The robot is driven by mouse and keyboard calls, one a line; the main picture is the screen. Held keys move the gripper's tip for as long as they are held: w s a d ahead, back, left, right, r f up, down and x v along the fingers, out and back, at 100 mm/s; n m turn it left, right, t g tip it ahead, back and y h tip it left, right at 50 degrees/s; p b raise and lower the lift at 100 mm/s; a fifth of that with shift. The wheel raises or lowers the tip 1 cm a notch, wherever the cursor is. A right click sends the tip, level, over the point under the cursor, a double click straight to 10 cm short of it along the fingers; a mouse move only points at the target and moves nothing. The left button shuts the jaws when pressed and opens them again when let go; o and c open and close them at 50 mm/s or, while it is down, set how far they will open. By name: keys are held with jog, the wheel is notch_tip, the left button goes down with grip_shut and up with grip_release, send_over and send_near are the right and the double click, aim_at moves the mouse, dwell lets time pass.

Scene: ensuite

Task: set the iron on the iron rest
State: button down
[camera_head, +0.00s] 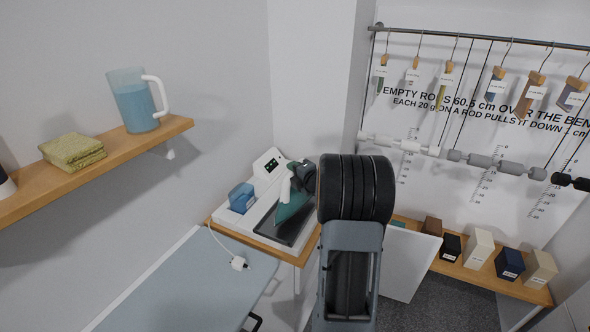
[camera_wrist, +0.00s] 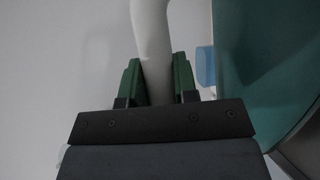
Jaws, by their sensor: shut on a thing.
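The iron (camera_head: 291,208), teal with a white handle, is at the white steam station, over a dark sloped plate (camera_head: 274,232) that looks like the iron rest. I cannot tell whether the iron touches this plate. My gripper (camera_head: 301,172) is partly hidden by my arm in the head view. In the wrist view, the green fingers of my gripper (camera_wrist: 157,75) are shut on the white handle of the iron (camera_wrist: 152,45). The iron's teal body (camera_wrist: 260,60) fills the right side there.
The white station (camera_head: 268,162) with a blue tank (camera_head: 242,198) stands on a wooden shelf (camera_head: 228,230). A shelf with a jug (camera_head: 135,105) and folded cloth (camera_head: 72,150) is upper left.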

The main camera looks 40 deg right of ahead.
aim_at(292, 188)
jog(key=shift+w+d+f, duration=0.1)
jog(key=shift+w+f, duration=0.05)
jog(key=shift+f, duration=0.45)
jog(key=shift+w+f, duration=0.15)
jog(key=shift+f, duration=1.15)
jog(key=c, duration=0.9)
grip_release()
jog(key=shift+s, duration=0.1)
